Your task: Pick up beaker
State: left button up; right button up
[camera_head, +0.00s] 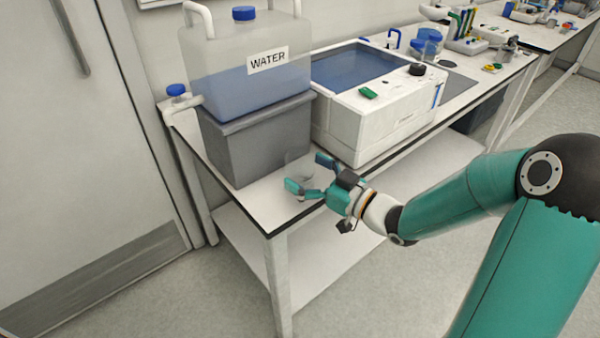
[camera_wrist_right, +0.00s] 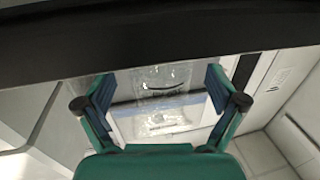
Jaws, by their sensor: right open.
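The clear glass beaker (camera_head: 298,163) stands near the front edge of the bench, in front of the grey box, and is faint against the white top. My right gripper (camera_head: 306,174) is open, its fingers pointing toward the beaker. In the right wrist view the beaker (camera_wrist_right: 163,88) shows between the two spread fingers of the right gripper (camera_wrist_right: 158,92), and nothing is gripped. I cannot tell exactly how far the fingertips reach around it. My left gripper is not in view.
A water container (camera_head: 225,80) stands on a grey box (camera_head: 255,140) just behind the beaker. A white water bath (camera_head: 385,115) stands close to the right. The bench's dark front edge (camera_head: 272,232) lies close below the gripper. More lab equipment (camera_head: 470,45) stands farther back.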

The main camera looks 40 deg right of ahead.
jog(key=shift+x, duration=0.9)
jog(key=shift+c, duration=0.4)
jog(key=c, duration=1.3)
notch_tip(320, 180, up, 20)
jog(key=p, duration=0.6)
jog(key=shift+c, duration=0.2)
